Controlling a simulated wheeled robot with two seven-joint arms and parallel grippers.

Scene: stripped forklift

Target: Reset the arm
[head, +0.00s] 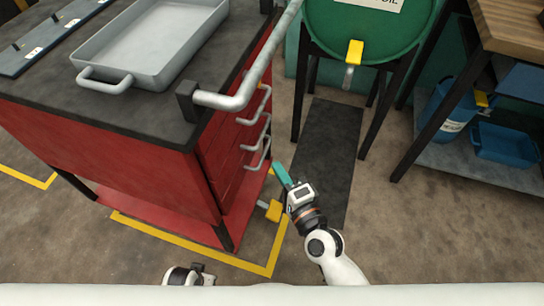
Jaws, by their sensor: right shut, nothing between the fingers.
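My right arm rises from the bottom of the head view, right of centre. Its gripper (281,174) has teal fingers pointing up and left, shut with nothing held. The fingers appear just right of the red cabinet's (120,180) drawer handles; I cannot tell if they touch it. Part of my left arm shows at the bottom edge, left of centre; its gripper is not visible.
A grey tray (125,80) and a dark panel (45,37) lie on the cabinet top. A grey rail (262,62) runs along its side. A green oil drum (370,25) with a yellow tap (354,51) stands behind. A workbench with blue containers is at right. Open floor lies lower right.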

